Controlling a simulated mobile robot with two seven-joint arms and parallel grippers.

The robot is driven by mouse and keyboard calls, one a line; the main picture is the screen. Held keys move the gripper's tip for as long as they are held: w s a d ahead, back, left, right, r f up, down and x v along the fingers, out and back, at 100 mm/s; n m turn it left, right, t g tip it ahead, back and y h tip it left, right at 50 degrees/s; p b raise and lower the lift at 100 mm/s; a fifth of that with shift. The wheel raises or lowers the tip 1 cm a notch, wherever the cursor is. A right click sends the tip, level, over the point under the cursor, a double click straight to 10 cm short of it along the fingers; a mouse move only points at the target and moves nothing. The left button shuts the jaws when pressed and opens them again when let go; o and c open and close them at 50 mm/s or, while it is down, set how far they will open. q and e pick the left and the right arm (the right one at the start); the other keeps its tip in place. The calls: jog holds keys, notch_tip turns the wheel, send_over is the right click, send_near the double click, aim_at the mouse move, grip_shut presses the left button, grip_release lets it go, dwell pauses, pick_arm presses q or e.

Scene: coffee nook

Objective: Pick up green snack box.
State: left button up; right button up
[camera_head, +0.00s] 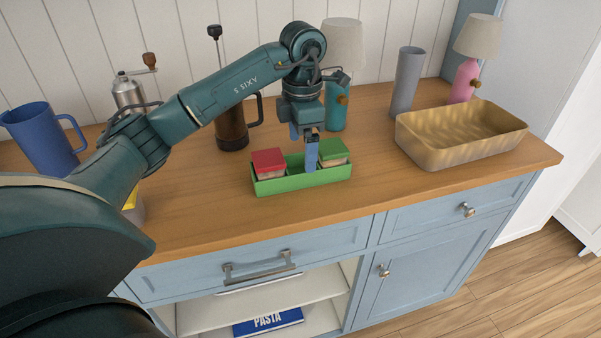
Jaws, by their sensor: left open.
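The green snack box (332,149), with a green lid and a pale lower part, sits in the right end of a green tray (283,185) on the wooden counter. A red-lidded box (268,161) sits in the left end of the same tray. My left gripper (308,163) points down over the middle of the tray, just left of the green snack box, and is open. One blue finger stands in front of the green snack box's left side and hides part of it. I cannot tell whether it touches the box. My right gripper is not in view.
A wicker basket (455,148) stands to the right, with a grey cylinder (406,82) and a pink lamp (466,80) behind it. A dark French press (232,125) and a teal lamp (336,112) stand behind the tray. A blue mug (42,138) is far left. The counter's front right is clear.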

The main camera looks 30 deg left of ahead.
aim_at(300, 164)
pick_arm(q)
notch_tip(300, 164, down, 6)
jog(key=shift+s+a+r, duration=0.15)
jog(key=shift+r, duration=0.05)
jog(key=shift+c, duration=0.2)
jog(key=shift+r, duration=0.1)
jog(key=c, duration=1.1)
